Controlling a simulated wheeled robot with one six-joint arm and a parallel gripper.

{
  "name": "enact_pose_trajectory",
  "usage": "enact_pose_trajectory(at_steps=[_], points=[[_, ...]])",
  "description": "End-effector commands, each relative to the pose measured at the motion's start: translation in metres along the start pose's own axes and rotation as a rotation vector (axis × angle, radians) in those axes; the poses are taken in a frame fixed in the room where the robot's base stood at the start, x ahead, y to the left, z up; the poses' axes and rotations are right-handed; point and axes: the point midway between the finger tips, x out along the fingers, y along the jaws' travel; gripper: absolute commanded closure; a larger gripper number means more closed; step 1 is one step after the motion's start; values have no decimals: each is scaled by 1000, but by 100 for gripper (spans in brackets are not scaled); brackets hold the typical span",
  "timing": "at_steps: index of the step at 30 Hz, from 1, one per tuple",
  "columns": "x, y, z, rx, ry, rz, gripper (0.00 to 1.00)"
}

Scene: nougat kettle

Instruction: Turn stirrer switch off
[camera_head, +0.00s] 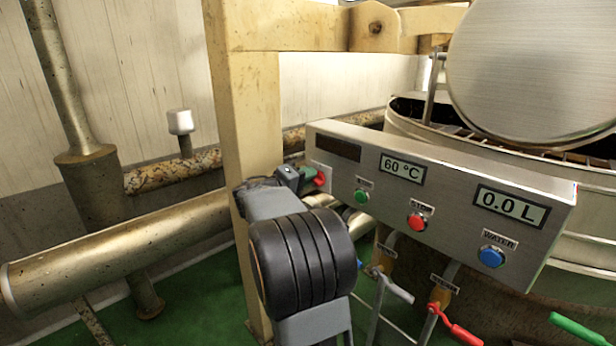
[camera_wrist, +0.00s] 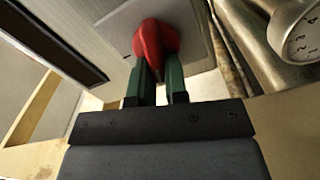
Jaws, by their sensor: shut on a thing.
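The stirrer switch is most likely the red knob (camera_head: 320,179) at the left end of the grey control box (camera_head: 456,190). It also shows as a red knob (camera_wrist: 156,38) on a light plate in the wrist view. My gripper (camera_head: 306,180) reaches it from the left, and its two green fingers (camera_wrist: 159,72) are shut on the knob, one on each side. The fingertips and part of the knob's base are hidden. I cannot read which position the switch is in.
The box also bears a green button (camera_head: 361,196), a red button (camera_head: 417,222), a blue button (camera_head: 491,256) and displays reading 60 °C and 0.0 L. A beige post (camera_head: 247,110) stands close behind my arm. Valve levers (camera_head: 464,334) are below, and the kettle is at right.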

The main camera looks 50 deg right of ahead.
Motion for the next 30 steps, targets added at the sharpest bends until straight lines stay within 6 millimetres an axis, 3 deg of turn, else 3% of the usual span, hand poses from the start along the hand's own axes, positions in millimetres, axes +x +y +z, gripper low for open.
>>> enact_pose_trajectory(at_steps=[12, 30], points=[[0, -4, 1, -243, -2, 0, 100], [0, -6, 2, -313, -2, 0, 100]])
